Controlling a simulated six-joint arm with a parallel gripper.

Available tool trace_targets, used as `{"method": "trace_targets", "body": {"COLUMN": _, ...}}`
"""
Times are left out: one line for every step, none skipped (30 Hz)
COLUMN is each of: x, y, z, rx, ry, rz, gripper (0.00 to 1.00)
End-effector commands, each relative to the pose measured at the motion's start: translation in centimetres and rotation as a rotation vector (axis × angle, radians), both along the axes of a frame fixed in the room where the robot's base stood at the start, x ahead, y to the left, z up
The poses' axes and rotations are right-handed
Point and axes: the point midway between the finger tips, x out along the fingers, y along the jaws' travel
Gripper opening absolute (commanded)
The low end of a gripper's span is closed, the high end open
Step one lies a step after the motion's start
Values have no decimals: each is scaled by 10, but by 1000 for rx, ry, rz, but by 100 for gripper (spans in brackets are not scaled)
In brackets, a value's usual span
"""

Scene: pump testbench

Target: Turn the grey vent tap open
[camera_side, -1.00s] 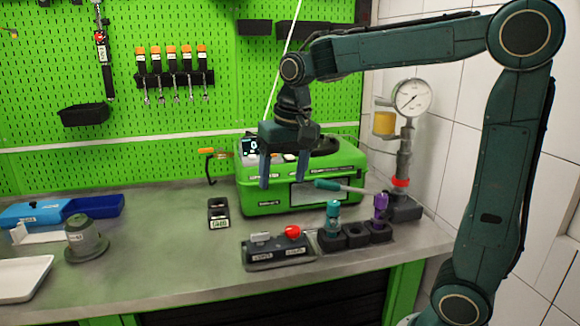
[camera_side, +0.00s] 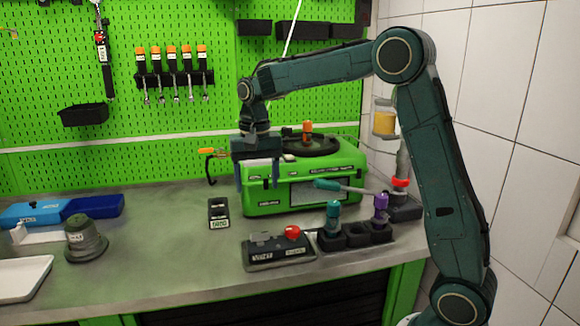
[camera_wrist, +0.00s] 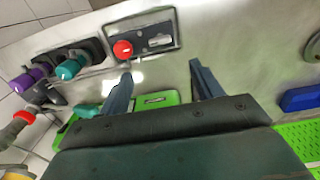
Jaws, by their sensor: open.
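The grey vent tap (camera_side: 261,237) is a small grey handle on the left of a dark control box (camera_side: 290,249), above a label that seems to read VENT. In the wrist view the grey tap (camera_wrist: 159,41) lies beyond my fingertips, beside the red knob (camera_wrist: 122,49). My gripper (camera_side: 258,187) is open and empty, pointing down at the left front of the green pump case, above and behind the box. It also shows in the wrist view (camera_wrist: 160,70), with bare bench between its fingers. It touches neither tap nor box.
The green pump case (camera_side: 300,190) stands behind the box. The bench front-left of the box is clear.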

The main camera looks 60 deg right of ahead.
Motion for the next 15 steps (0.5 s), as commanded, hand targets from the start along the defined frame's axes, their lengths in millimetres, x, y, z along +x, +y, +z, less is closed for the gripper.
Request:
{"method": "trace_targets", "body": {"x": 0, "y": 0, "z": -2, "rx": 0, "ry": 1, "rz": 0, "gripper": 65}}
{"method": "trace_targets", "body": {"x": 0, "y": 0, "z": -4, "rx": 0, "ry": 1, "rz": 1, "gripper": 65}}
{"method": "trace_targets", "body": {"x": 0, "y": 0, "z": -6, "rx": 0, "ry": 1, "rz": 1, "gripper": 65}}
{"method": "trace_targets", "body": {"x": 0, "y": 0, "z": -8, "rx": 0, "ry": 1, "rz": 1, "gripper": 65}}
{"method": "trace_targets", "body": {"x": 0, "y": 0, "z": -11, "rx": 1, "ry": 2, "rz": 1, "gripper": 65}}
{"method": "trace_targets", "body": {"x": 0, "y": 0, "z": -14, "rx": 1, "ry": 4, "rz": 1, "gripper": 65}}
{"method": "trace_targets", "body": {"x": 0, "y": 0, "z": -17, "rx": 1, "ry": 4, "rz": 1, "gripper": 65}}
{"method": "trace_targets", "body": {"x": 0, "y": 0, "z": -21, "rx": 1, "ry": 2, "rz": 1, "gripper": 65}}
{"method": "trace_targets", "body": {"x": -1, "y": 0, "z": -25, "rx": 1, "ry": 4, "rz": 1, "gripper": 65}}
{"method": "trace_targets", "body": {"x": -1, "y": 0, "z": -29, "rx": 1, "ry": 4, "rz": 1, "gripper": 65}}
{"method": "trace_targets", "body": {"x": -1, "y": 0, "z": -33, "rx": 1, "ry": 4, "rz": 1, "gripper": 65}}
{"method": "trace_targets", "body": {"x": -1, "y": 0, "z": -39, "rx": 1, "ry": 4, "rz": 1, "gripper": 65}}
{"method": "trace_targets", "body": {"x": -1, "y": 0, "z": -44, "rx": 1, "ry": 4, "rz": 1, "gripper": 65}}
{"method": "trace_targets", "body": {"x": -1, "y": 0, "z": -48, "rx": 1, "ry": 5, "rz": 1, "gripper": 65}}
{"method": "trace_targets", "body": {"x": -1, "y": 0, "z": -55, "rx": 1, "ry": 4, "rz": 1, "gripper": 65}}
